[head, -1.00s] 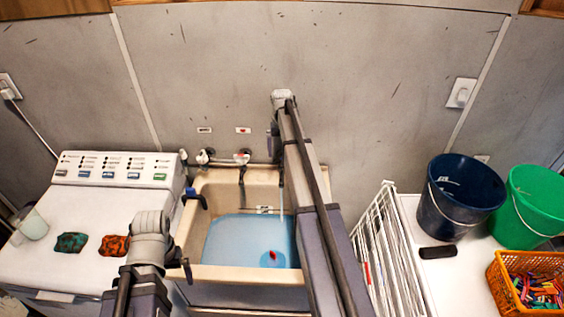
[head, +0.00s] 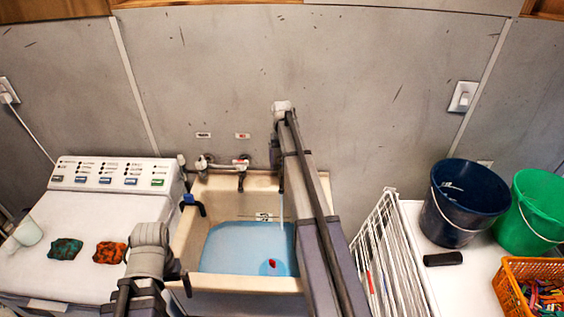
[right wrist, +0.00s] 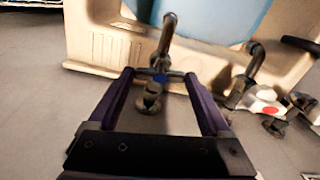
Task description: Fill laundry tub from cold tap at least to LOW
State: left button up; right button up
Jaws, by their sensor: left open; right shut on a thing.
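The beige laundry tub (head: 185,238) holds blue water (head: 235,247). A thin stream (head: 282,207) falls into it at the back right. A small label (head: 264,216) sits on the back inner wall just above the water; its text is too small to read. In the right wrist view, my right gripper (right wrist: 160,76) is shut on the cold tap (right wrist: 150,97), which has a blue mark. In the head view my right arm hides most of this tap. My left gripper (head: 180,276) is open and empty at the tub's front left, its fingers hard to make out.
A red-marked tap (head: 242,162) stands left of the cold tap. A washing machine (head: 85,215) with two cloths is left. A white rack (head: 385,255), dark blue bucket (head: 462,205), green bucket (head: 528,210) and orange basket (head: 512,290) are right. A small red item (head: 272,263) shows in the water.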

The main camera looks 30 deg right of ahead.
jog(key=c, duration=0.4)
jog(key=shift+o, duration=0.2)
jog(key=shift+m, duration=1.1)
jog(key=o, duration=1.2)
jog(key=shift+c, duration=0.2)
notch_tip(320, 180, up, 8)
jog(key=p, duration=0.8)
jog(key=shift+f, duration=0.1)
